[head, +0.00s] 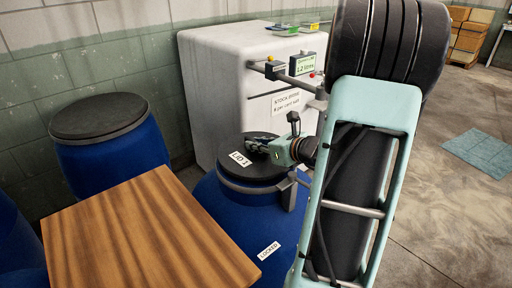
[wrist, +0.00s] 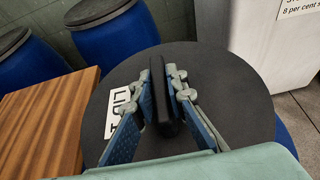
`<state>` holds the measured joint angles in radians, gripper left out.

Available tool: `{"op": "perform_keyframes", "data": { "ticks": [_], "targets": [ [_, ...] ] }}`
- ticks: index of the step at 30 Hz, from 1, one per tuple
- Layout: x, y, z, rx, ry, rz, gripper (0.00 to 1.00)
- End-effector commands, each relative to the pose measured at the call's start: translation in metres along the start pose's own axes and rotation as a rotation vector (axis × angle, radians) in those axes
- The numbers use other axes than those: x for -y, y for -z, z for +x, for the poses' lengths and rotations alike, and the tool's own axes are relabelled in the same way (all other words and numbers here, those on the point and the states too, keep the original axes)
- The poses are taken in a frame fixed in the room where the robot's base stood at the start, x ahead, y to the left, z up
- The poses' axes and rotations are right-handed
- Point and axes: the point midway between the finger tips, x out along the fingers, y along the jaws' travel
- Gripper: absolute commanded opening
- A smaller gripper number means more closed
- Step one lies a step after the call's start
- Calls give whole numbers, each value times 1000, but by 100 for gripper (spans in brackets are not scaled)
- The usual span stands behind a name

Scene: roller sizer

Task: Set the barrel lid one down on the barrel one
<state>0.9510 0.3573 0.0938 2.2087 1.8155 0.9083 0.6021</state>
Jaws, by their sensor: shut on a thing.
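Barrel lid one (head: 262,174) is a black disc with a white "LID 1" label. It is over the top of barrel one (head: 235,222), a blue barrel with a grey rim band and a white label on its front. The lid looks level and roughly centred; I cannot tell whether it rests on the rim or hovers just above. My gripper (head: 252,146) is shut on the lid's black upright handle. In the wrist view, both fingers (wrist: 161,98) press the handle above the lid (wrist: 225,110), and a strip of blue barrel (wrist: 287,143) shows beyond its right edge.
A wooden tabletop (head: 140,235) stands close at the left of the barrel. Another blue barrel with a black lid (head: 100,116) stands behind it. A white cabinet (head: 225,85) with a display (head: 302,64) is behind barrel one. Open floor (head: 450,210) lies to the right.

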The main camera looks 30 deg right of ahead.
Motion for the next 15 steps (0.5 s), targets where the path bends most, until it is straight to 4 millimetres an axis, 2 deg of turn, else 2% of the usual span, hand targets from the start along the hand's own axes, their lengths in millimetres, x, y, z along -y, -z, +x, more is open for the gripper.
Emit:
{"op": "perform_keyframes", "data": {
  "ticks": [15],
  "targets": [
    [0, 9, 4, 4, -1, -3, 0]
  ]
}}
